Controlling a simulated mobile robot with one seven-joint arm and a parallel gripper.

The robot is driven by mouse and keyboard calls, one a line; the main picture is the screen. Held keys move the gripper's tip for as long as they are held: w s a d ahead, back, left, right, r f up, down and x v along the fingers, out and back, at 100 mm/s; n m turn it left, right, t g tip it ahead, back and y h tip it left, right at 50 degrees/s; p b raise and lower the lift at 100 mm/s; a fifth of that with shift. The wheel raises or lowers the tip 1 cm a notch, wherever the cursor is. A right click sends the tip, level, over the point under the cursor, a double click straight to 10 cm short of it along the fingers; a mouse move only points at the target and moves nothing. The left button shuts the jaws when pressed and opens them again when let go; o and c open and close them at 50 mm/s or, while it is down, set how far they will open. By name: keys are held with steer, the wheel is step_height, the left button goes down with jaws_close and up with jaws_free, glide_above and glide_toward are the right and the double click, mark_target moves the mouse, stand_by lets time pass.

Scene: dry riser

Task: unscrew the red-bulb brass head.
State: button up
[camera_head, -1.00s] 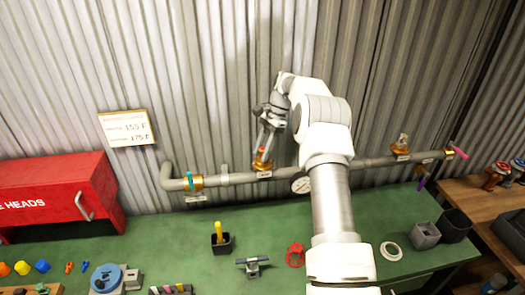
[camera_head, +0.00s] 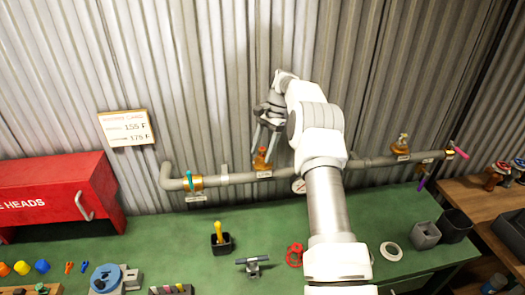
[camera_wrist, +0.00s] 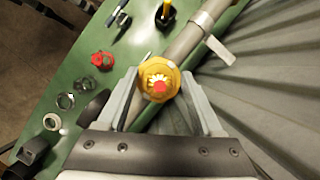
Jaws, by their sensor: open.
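The red-bulb brass head (camera_head: 260,158) stands upright on the grey pipe (camera_head: 235,179) along the back wall. In the wrist view the brass head (camera_wrist: 159,84) shows from above, a gold toothed disc with a red centre. My gripper (camera_head: 267,148) is above and around it, with its jaws apart. In the wrist view the two grey fingers of my gripper (camera_wrist: 160,82) stand on either side of the head, with visible gaps. The joint below the head is hidden in the wrist view.
Another brass head (camera_head: 402,143) stands on the pipe to the right. The green bench (camera_head: 180,235) holds a yellow-handled tool in a black cup (camera_head: 220,243), a red ring (camera_head: 294,255) and a pale ring (camera_head: 391,251). A red cabinet (camera_head: 70,190) is at left.

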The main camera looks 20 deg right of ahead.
steer(key=m+t+b, duration=0.1)
steer(key=m, duration=0.2)
steer(key=shift+s+m+b, duration=0.1)
steer(key=shift+m+b, duration=0.25)
steer(key=shift+m, duration=0.05)
steer(key=m+t+b, duration=0.1)
steer(key=m+t, duration=0.1)
steer(key=m, duration=0.3)
steer(key=m+t, duration=0.1)
steer(key=m, duration=0.2)
steer(key=shift+t, duration=0.3)
steer(key=m+h, duration=0.1)
steer(key=m, duration=0.1)
steer(key=m+p, duration=0.1)
steer(key=m, duration=0.1)
steer(key=shift+a+r+t+h, duration=0.1)
steer(key=shift+r+t+h, duration=0.1)
steer(key=shift+t+h, duration=0.2)
steer(key=shift+f+m+p, duration=0.2)
steer(key=shift+m+p, duration=0.1)
steer(key=shift+m, duration=0.3)
jaws_close()
